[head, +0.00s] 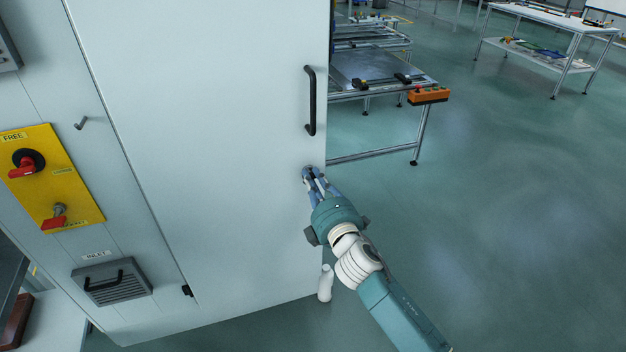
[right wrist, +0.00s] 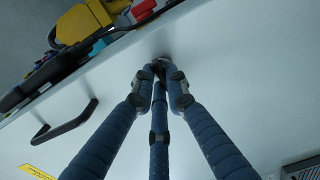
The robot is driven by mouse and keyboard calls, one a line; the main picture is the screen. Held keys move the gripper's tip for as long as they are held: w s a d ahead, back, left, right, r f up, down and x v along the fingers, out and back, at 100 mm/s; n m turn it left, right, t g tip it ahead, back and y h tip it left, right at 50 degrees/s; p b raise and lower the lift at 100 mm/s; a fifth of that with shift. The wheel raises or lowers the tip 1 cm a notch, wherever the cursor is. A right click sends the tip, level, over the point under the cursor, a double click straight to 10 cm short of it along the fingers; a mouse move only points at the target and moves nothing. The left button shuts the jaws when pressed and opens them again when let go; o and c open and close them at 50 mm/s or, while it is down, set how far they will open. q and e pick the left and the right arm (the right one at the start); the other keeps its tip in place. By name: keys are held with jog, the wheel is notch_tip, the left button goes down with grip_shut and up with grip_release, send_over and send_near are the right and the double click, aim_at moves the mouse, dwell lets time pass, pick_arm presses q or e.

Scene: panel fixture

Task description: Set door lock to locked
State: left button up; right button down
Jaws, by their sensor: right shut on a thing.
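The tall pale cabinet door (head: 210,130) fills the left and middle of the head view. Its black handle (head: 311,101) is near the right edge and also shows in the right wrist view (right wrist: 66,121). The door lock (right wrist: 158,66) is a small dark piece on the door below the handle, mostly hidden by my fingers. My right gripper (head: 310,174) is at the door surface, its blue fingers closed together on the lock; the fingertips meet there in the right wrist view. The lock's turned position cannot be read. My left gripper is out of view.
Left of the door is a yellow panel (head: 53,178) with red switches, and an inlet vent (head: 112,282) below it. Behind the door's right edge stands a metal-framed bench (head: 385,72) with an orange control box (head: 428,95).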

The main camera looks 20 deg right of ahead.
dwell(0.5)
jog(key=c, duration=1.7)
grip_release()
jog(key=shift+c, duration=0.2)
jog(key=s, duration=1.2)
jog(key=shift+d, duration=0.25)
